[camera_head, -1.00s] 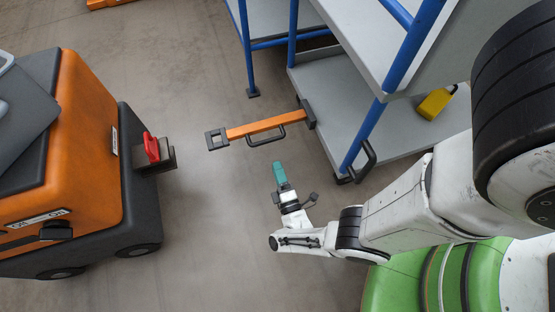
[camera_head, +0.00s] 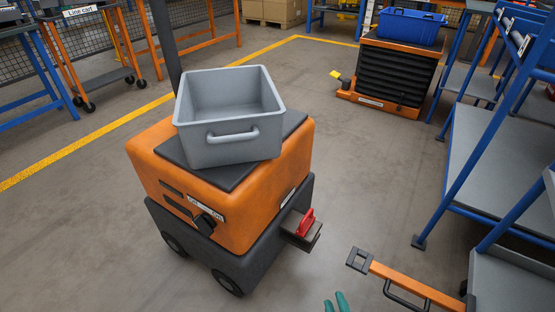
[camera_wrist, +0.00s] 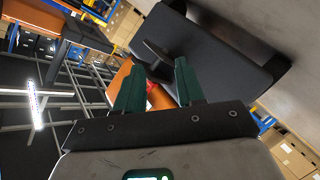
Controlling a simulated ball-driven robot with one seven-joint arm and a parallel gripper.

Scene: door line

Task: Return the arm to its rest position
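My gripper shows at the bottom edge of the head view (camera_head: 337,303), where only its two teal fingertips are seen. In the wrist view my gripper (camera_wrist: 158,80) has its two teal fingers apart with nothing held between them, so it is open. The rest of my arm is out of the head view. The fingertips are in the floor gap near the orange drawbar (camera_head: 412,284) and apart from it.
An orange and dark grey tug (camera_head: 235,205) carries a grey bin (camera_head: 232,140). Its hitch has a red handle (camera_head: 306,221). A blue-framed shelf cart (camera_head: 515,165) stands at right. An orange-based black unit (camera_head: 396,72) holds a blue crate (camera_head: 410,27). Floor between them is clear.

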